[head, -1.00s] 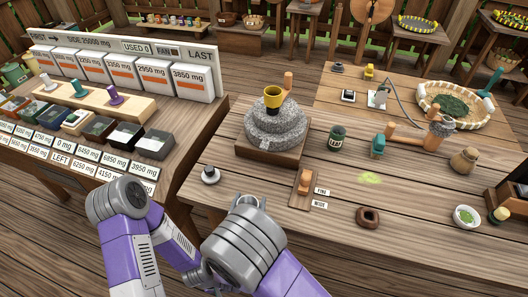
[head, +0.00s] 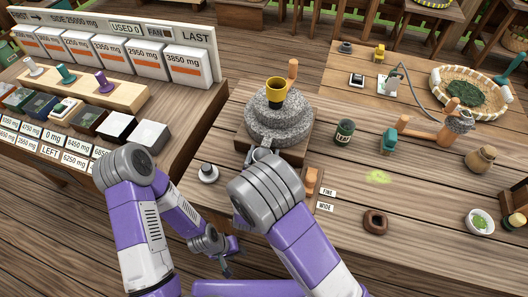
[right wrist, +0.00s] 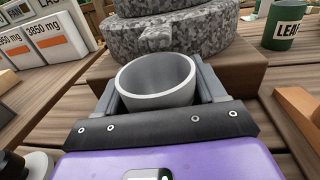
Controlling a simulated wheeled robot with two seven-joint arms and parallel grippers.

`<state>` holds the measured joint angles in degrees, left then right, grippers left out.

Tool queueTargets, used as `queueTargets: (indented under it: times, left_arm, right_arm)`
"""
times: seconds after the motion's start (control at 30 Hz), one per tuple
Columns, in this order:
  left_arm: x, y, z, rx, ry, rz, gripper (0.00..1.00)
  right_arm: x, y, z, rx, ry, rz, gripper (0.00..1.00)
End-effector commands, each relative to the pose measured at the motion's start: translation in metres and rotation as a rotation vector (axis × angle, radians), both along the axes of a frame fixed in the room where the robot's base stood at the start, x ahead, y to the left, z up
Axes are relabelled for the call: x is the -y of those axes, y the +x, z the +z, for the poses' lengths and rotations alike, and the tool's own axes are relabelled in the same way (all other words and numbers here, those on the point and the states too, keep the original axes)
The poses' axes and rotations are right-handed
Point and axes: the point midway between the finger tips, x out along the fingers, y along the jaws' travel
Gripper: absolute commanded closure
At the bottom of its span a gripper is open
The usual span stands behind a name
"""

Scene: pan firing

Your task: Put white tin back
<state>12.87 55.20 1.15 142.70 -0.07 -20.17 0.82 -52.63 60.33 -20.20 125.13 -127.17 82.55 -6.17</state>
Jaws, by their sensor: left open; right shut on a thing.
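A round, open, empty pale grey-white tin (right wrist: 157,82) is between the fingers of my right gripper in the right wrist view. In the head view my right gripper (head: 259,152) is at the near edge of the stone mill's wooden base (head: 289,155), and the tin is mostly hidden by the wrist. I cannot tell whether the tin touches the base. The grey stone mill (head: 278,123) stands just beyond, with a yellow cup (head: 275,93) on top. My left gripper (head: 229,265) is open and empty, low in front of the table.
A green leaf tin (head: 343,132) and a brown ring (head: 375,222) are to the right. The left bench holds square containers (head: 117,127) and labelled white boxes (head: 186,66).

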Motion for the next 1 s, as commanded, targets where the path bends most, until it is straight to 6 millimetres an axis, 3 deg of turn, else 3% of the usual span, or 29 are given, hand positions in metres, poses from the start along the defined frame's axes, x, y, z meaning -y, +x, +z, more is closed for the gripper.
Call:
queueTargets:
  times: [0.03,0.1,0.47,0.5,0.63,1.0]
  left_arm:
    - [0.0001,0.0003,-0.0107,0.0,0.0,0.0,0.57]
    - [0.0001,-0.0008,-0.0132,-0.002,0.0,-0.001,0.57]
    - [0.0001,-0.0003,-0.0149,-0.001,0.0,0.0,0.57]
    - [0.0001,-0.0003,-0.0146,-0.001,0.0,0.0,0.57]
    - [0.0,-0.0004,-0.0139,-0.001,0.0,0.0,0.57]
    - [0.0,-0.0004,-0.0107,-0.001,0.0,0.0,0.57]
  right_arm:
    - [-0.0015,-0.0005,-0.0141,-0.005,0.0,0.004,0.67]
    - [-0.002,-0.0002,-0.0187,-0.008,0.001,0.006,0.67]
    - [-0.002,-0.0005,-0.0198,-0.005,0.001,0.005,0.67]
    - [-0.0021,-0.0006,-0.0197,-0.005,0.001,0.005,0.27]
    - [-0.0021,-0.0007,-0.0187,-0.005,0.001,0.005,0.07]
    - [-0.002,-0.0008,-0.0148,-0.004,0.001,0.005,0.05]
